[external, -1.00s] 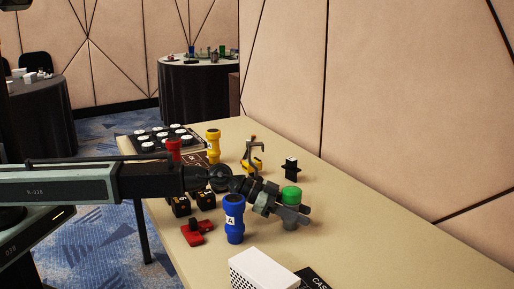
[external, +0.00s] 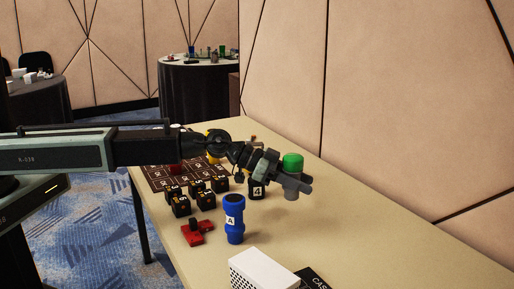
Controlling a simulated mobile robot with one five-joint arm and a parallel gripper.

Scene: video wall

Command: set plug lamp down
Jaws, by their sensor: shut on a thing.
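The plug lamp (external: 292,160) has a green dome on a grey body. My gripper (external: 297,181) is shut on the lamp, around its body just below the dome. The lamp is upright or nearly so, over the right part of the table (external: 365,233). Its grey lower end shows under the jaws. I cannot tell from this view how far that end is above the tabletop.
A blue cylinder marked A (external: 234,219), a red piece (external: 197,232) and several black cubes (external: 199,197) stand left of the gripper. A white perforated box (external: 262,270) is in front. My arm hides things behind it. The right tabletop is clear.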

